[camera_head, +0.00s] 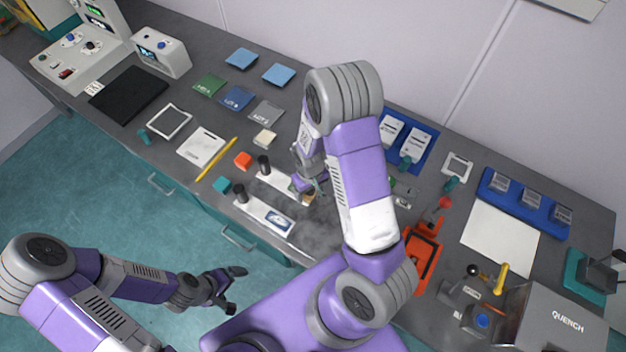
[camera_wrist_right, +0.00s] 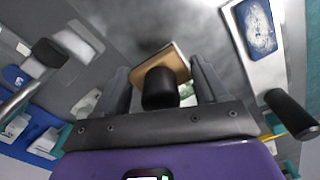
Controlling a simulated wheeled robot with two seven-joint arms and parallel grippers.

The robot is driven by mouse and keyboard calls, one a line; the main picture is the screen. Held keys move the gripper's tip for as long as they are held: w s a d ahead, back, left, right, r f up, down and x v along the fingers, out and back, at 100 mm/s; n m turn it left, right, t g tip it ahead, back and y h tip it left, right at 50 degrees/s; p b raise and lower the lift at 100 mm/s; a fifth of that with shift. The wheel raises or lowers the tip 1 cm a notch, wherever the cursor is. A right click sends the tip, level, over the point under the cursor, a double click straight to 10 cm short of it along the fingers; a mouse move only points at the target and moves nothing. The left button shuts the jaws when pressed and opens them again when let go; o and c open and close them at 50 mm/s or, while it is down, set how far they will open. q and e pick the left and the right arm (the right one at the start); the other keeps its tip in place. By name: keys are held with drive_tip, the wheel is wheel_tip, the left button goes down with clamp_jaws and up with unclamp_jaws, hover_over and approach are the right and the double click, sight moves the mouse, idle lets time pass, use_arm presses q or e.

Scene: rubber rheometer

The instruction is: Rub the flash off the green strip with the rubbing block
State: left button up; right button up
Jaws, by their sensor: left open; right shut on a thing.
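My right gripper (camera_head: 310,188) is shut on a rubbing block, a tan slab (camera_wrist_right: 163,68) with a black knob, seen between the fingers (camera_wrist_right: 162,90) in the right wrist view. In the head view the block shows only as a small tan patch (camera_head: 308,199) below the fingers, near the right end of a white plate (camera_head: 285,184). A small pale green bit (camera_wrist_right: 187,90) shows beside the knob; I cannot tell if it is the green strip. No strip shows clearly elsewhere, and my right arm hides part of the table. My left gripper (camera_head: 232,289) is open and empty, off the table's front edge.
An orange cube (camera_head: 243,160), a teal cube (camera_head: 222,185) and a yellow pencil (camera_head: 216,159) lie to the left. An orange-red frame (camera_head: 422,262) stands to the right.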

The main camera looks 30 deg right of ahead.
drive_tip(key=shift+w+r+p, duration=0.25)
drive_tip(key=shift+r+p, duration=0.3)
drive_tip(key=shift+r, duration=0.6)
drive_tip(key=shift+r+p, duration=1.65)
drive_tip(key=shift+r, duration=0.5)
